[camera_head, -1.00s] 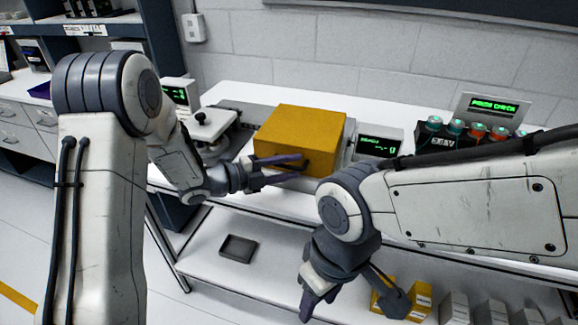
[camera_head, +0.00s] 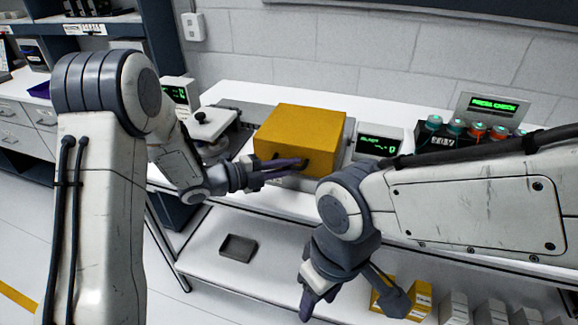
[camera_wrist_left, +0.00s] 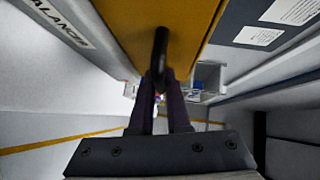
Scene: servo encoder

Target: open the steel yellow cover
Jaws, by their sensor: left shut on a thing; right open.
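The yellow steel cover (camera_head: 300,128) is a box on the bench at the back, and it looks closed. A dark handle (camera_wrist_left: 160,52) sticks out from its front face, and the cover's yellow face (camera_wrist_left: 130,25) fills the top of the left wrist view. My left gripper (camera_head: 301,164) is at the cover's lower front, with its purple-grey fingers shut on the handle. The fingers hide part of the handle in the head view. My right gripper (camera_head: 352,303) hangs open and empty over the lower shelf, below and to the right of the cover.
A white instrument (camera_head: 212,124) stands left of the cover. A small green display (camera_head: 378,145) is close on its right, with a dark rack of colored-cap bottles (camera_head: 440,140) beyond. A dark tray (camera_head: 238,247) and yellow boxes (camera_head: 420,297) sit on the lower shelf.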

